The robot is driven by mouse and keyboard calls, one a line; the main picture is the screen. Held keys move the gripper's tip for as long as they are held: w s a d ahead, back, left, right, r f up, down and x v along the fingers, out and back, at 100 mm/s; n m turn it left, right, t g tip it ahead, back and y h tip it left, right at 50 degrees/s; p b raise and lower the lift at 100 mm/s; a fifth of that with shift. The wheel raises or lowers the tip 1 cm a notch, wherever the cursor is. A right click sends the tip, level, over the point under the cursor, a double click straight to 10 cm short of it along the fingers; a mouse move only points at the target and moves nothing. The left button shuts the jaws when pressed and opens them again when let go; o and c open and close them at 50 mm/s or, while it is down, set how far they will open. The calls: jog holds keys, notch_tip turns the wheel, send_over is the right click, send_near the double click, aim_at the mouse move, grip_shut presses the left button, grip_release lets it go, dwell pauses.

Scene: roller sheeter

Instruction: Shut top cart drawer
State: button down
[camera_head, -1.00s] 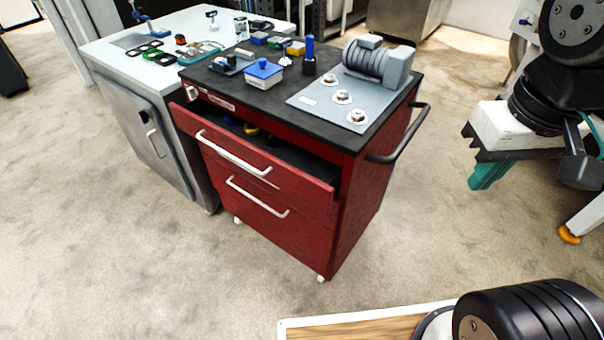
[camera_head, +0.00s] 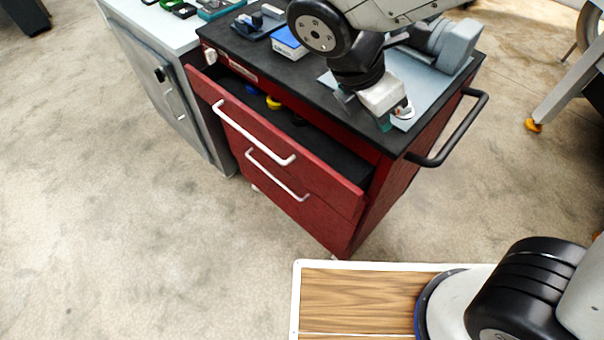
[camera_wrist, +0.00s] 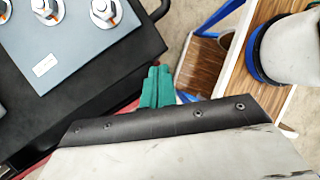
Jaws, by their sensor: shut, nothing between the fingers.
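The red cart's top drawer (camera_head: 290,142) is pulled part way out, with a white bar handle (camera_head: 250,133) on its front. Some small items, one yellow (camera_head: 273,103), lie inside it. The lower drawer (camera_head: 290,187) is shut beneath it. My gripper (camera_head: 385,122) is over the cart's right front corner, beside the knob plate, with its teal fingers apart from the drawer front. In the wrist view the teal fingers (camera_wrist: 158,88) are together and empty, beyond the edge of the black cart top (camera_wrist: 60,110).
A black side handle (camera_head: 450,130) sticks out at the right. A grey cabinet (camera_head: 160,85) adjoins on the left. The floor in front (camera_head: 150,230) is clear.

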jog(key=s+a+f+n+t, duration=0.3)
jog(key=s+a+f+n, duration=0.1)
jog(key=a+f+n, duration=0.55)
jog(key=s+a+f+n+t, duration=0.3)
jog(key=a+f+n, duration=0.3)
jog(key=a+n, duration=0.55)
send_near(309, 175)
jog(key=shift+n+h, duration=0.3)
jog(key=shift+n, duration=0.1)
jog(key=x, duration=0.3)
jog(key=f+x, duration=0.1)
jog(key=x, duration=0.1)
jog(key=shift+a+f, duration=0.1)
jog(key=shift+a, duration=0.2)
jog(key=shift+w+d, duration=0.3)
